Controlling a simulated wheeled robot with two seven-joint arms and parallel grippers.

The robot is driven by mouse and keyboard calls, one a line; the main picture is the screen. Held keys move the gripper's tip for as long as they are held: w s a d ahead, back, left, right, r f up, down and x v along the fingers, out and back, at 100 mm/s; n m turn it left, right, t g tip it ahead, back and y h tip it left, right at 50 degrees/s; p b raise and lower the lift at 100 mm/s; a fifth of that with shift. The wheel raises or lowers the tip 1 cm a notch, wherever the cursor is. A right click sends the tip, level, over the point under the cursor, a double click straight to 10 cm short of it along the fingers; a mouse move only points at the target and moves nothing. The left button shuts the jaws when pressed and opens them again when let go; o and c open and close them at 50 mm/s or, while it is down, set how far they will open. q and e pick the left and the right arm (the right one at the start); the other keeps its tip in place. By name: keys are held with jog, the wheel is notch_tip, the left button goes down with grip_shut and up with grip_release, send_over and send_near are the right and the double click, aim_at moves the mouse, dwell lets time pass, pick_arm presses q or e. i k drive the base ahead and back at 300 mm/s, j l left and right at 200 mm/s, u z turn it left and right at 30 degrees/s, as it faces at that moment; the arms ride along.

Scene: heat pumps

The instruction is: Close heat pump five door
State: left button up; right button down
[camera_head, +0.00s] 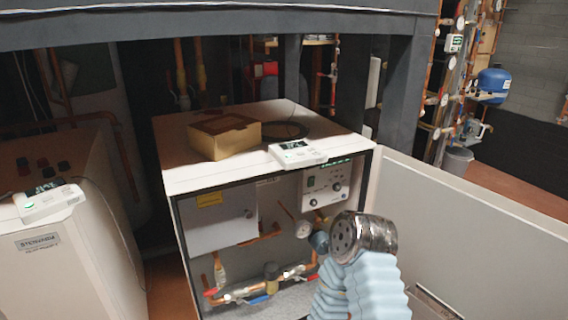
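The heat pump cabinet (240,174) stands in the middle with its front open. Its white door (480,235) is swung wide to the right, hinged at the cabinet's right front edge; its far right part runs out of the picture. Inside the cabinet show a grey box (219,218), a control panel (326,184), copper pipes and valves. A light blue ribbed part with a dark round metal end (362,237) rises from the bottom in front of the opening; I cannot tell if it is part of my arm. No gripper fingers show.
A cardboard box (224,138) and a white display unit (298,153) sit on the cabinet top. A second white unit (60,253) stands at the left. A dark beam (220,22) crosses above. A blue tank (491,85) and grey bin (457,161) stand far back right.

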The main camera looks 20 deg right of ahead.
aim_at(486, 254)
jog(key=k+l+u, duration=0.25)
jog(key=k+l, duration=0.45)
jog(key=l, duration=0.2)
jog(key=k+l+u, duration=0.25)
jog(key=k+l, duration=0.55)
jog(key=l+u, duration=0.1)
jog(key=l, duration=0.3)
jog(key=k+l+u, duration=0.1)
jog(key=l, duration=0.3)
jog(key=k+l+u, duration=0.15)
jog(key=l, duration=0.25)
jog(key=k+l+u, duration=0.1)
jog(key=l, duration=0.3)
jog(key=k+l+u, duration=0.1)
jog(key=l, duration=0.3)
jog(key=i+l, duration=0.1)
jog(key=l, duration=0.25)
jog(key=i+l, duration=0.1)
jog(key=l, duration=0.3)
jog(key=l+u, duration=0.1)
jog(key=l, duration=0.25)
jog(key=k, duration=0.4)
jog(key=l+z, duration=0.6)
jog(key=i+l+z, duration=0.1)
jog(key=i+z, duration=0.15)
